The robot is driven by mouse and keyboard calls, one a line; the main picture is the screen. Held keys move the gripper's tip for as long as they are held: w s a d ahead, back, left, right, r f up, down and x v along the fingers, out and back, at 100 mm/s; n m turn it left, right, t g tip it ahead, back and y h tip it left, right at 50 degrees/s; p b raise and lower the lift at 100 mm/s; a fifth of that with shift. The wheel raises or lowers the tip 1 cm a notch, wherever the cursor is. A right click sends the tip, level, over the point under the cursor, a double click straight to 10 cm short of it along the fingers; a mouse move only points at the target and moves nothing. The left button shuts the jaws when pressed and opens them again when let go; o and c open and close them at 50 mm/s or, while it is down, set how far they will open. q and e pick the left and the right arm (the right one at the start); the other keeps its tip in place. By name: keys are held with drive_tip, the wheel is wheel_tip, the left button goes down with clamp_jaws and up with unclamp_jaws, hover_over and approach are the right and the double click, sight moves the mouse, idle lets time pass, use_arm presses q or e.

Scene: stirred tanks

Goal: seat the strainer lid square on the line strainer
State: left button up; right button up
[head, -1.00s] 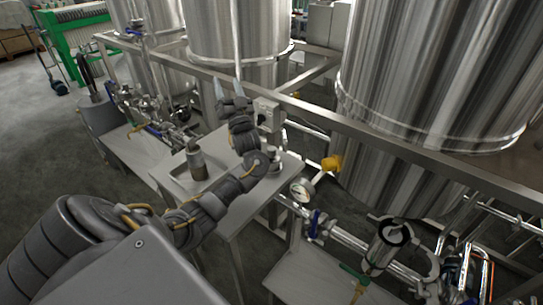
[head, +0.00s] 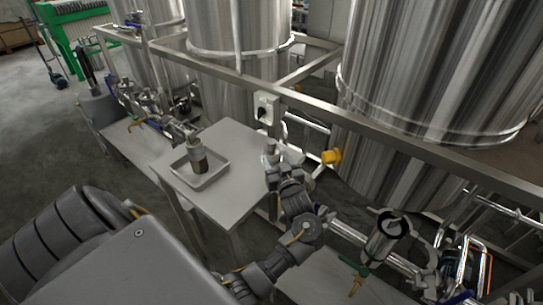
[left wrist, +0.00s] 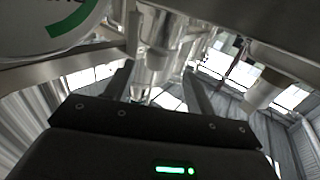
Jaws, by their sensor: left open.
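The line strainer (head: 380,245) is an upright steel cylinder at the lower right of the head view, with a dark ring at its top. I cannot tell whether a lid lies on it. My left gripper (head: 284,158) is at the right corner of the small steel table, left of and beyond the strainer. It is open. In the left wrist view, a steel fitting (left wrist: 158,50) shows beyond and between the open fingers, and nothing is clearly held. A small steel piece (head: 271,148) beside the gripper could be the lid, but it is partly hidden. My right gripper is out of view.
The small table (head: 228,200) carries a tray (head: 213,177) with a jar (head: 198,158) in it. A frame rail (head: 330,112) runs behind, before large tanks (head: 430,70). A yellow knob (head: 331,157) and piping lie right of my gripper. In the wrist view, a white gauge (left wrist: 45,22) is very close.

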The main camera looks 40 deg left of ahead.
sight(273, 150)
use_arm(q)
drive_tip(key=shift+x, duration=1.05)
drive_tip(key=shift+w+a+b, duration=0.25)
drive_tip(key=shift+a+b, duration=0.05)
drive_tip(key=shift+b, duration=0.35)
drive_tip(key=b+x, duration=0.1)
drive_tip(key=x, duration=0.1)
drive_tip(key=b+x, duration=0.1)
drive_tip(key=shift+w+a+f, duration=0.2)
drive_tip(key=shift+w, duration=0.2)
drive_tip(key=shift+w+a+r+b, duration=0.1)
drive_tip(key=shift+w+a+b, duration=0.15)
drive_tip(key=shift+b, duration=0.1)
drive_tip(key=shift+s+r, duration=0.1)
drive_tip(key=shift+r, duration=0.05)
drive_tip(key=c, duration=0.5)
clamp_jaws()
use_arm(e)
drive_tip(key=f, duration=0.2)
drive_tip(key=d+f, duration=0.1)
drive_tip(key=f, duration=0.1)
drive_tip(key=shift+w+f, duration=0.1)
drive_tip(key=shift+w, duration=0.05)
